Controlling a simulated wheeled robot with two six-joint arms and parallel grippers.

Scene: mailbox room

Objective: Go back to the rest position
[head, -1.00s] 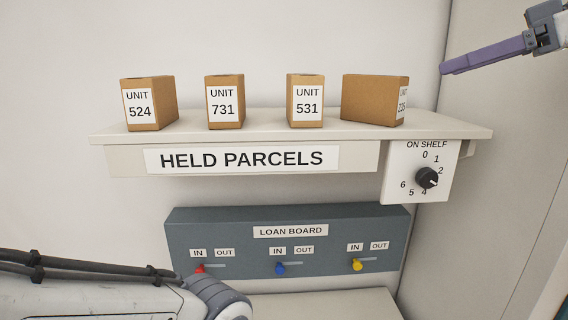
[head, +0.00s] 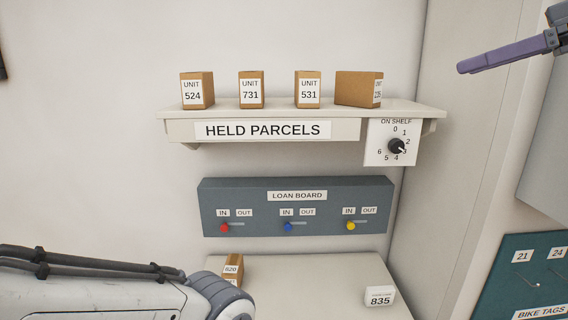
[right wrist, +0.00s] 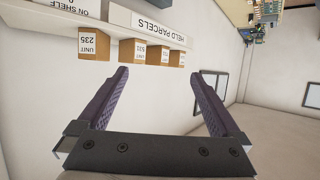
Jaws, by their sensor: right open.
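My right gripper (head: 510,52) is at the upper right of the head view, in the air to the right of the parcel shelf. In the right wrist view its two purple fingers (right wrist: 162,95) are spread wide with nothing between them. A white and grey arm link of mine crosses the lower left of the head view. My left gripper is not in view.
The held parcels shelf (head: 350,110) carries parcels 524 (head: 197,90), 731 (head: 251,89), 531 (head: 308,89) and another (head: 357,88). A dial (head: 396,146) hangs at its right. Below are the loan board (head: 297,208) and a ledge (head: 310,280) with parcel 628 (head: 232,268) and box 835 (head: 380,298).

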